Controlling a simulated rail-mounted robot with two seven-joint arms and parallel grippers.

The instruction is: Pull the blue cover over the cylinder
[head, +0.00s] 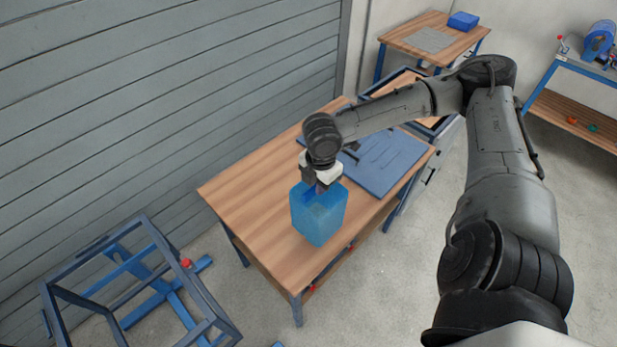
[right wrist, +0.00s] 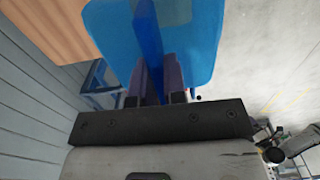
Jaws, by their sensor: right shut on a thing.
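A blue, slightly see-through cover (head: 318,217) stands on the wooden table (head: 262,236) near its front edge. My right gripper (head: 317,187) is above the cover and shut on the blue fin at its top. In the right wrist view the two dark fingers of my right gripper (right wrist: 157,85) press on both sides of the upright blue fin (right wrist: 148,45), with the cover (right wrist: 190,35) behind. The cylinder cannot be seen; I cannot tell whether it is under the cover. My left gripper is not in view.
A blue board (head: 385,165) with dark tools lies on the table behind the cover. A blue metal frame (head: 140,285) stands on the floor at left, near the grey slatted wall (head: 150,90). The table left of the cover is clear.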

